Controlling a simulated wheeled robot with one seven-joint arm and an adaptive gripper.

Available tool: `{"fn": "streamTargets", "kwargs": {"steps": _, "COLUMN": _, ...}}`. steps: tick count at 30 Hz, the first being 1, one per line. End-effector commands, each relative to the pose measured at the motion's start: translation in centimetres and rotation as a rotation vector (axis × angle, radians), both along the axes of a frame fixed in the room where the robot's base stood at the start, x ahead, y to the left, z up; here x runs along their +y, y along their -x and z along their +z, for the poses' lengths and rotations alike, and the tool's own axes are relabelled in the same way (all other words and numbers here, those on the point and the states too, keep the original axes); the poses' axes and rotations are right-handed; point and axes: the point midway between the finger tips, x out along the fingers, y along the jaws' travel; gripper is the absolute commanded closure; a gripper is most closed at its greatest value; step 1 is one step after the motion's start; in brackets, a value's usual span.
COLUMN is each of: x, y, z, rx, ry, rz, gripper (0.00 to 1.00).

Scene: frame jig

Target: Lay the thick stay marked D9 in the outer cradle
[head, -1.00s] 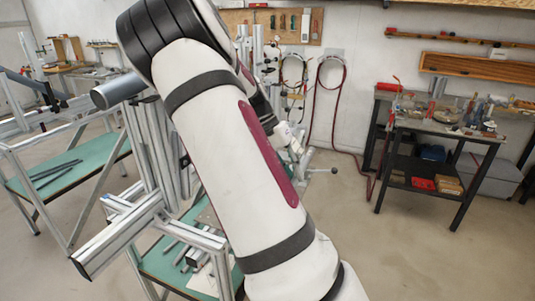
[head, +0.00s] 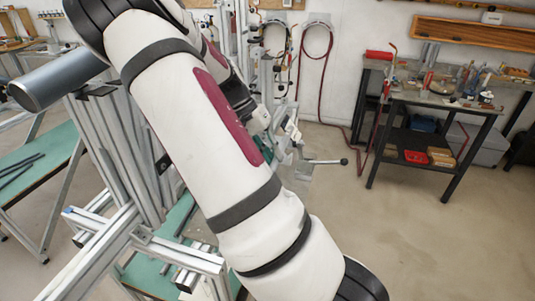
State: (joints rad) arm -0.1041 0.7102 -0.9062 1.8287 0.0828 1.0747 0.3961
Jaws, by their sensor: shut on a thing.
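My pale arm fills the middle of the head view, and its far end shows only in part, as a small white and dark piece behind the long link. My gripper is hidden, and so is anything in it. A thick grey cylinder (head: 58,81) points out at upper left, above the aluminium jig frame (head: 122,165). Its right end passes behind my arm. A small dark bracket (head: 98,90) shows beneath it; I cannot tell whether they touch. No D9 mark is readable, so I cannot tell if this is the stay. I cannot make out the outer cradle.
Dark rods (head: 18,167) lie on a green-topped bench at left. Below the jig frame is another green surface (head: 150,276). A lever with a black knob (head: 343,161) juts out right of the jig. A cluttered dark workbench (head: 440,112) stands at right. The floor (head: 425,240) before it is clear.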

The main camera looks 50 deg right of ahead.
Motion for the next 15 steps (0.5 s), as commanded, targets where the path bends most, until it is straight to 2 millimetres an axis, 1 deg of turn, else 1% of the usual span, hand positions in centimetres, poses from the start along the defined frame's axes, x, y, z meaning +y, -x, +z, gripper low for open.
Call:
{"fn": "streamTargets", "kwargs": {"steps": 1, "x": 0.0, "y": 0.0, "z": -0.5, "rx": 0.002, "ry": 0.0, "rz": -0.001, "gripper": 1.0}}
{"fn": "streamTargets", "kwargs": {"steps": 8, "x": 0.0, "y": 0.1, "z": -1.4, "rx": 0.002, "ry": 0.001, "rz": -0.001, "gripper": 1.0}}
{"fn": "streamTargets", "kwargs": {"steps": 15, "x": 0.0, "y": 0.0, "z": -3.0, "rx": 0.002, "ry": 0.001, "rz": -0.002, "gripper": 1.0}}
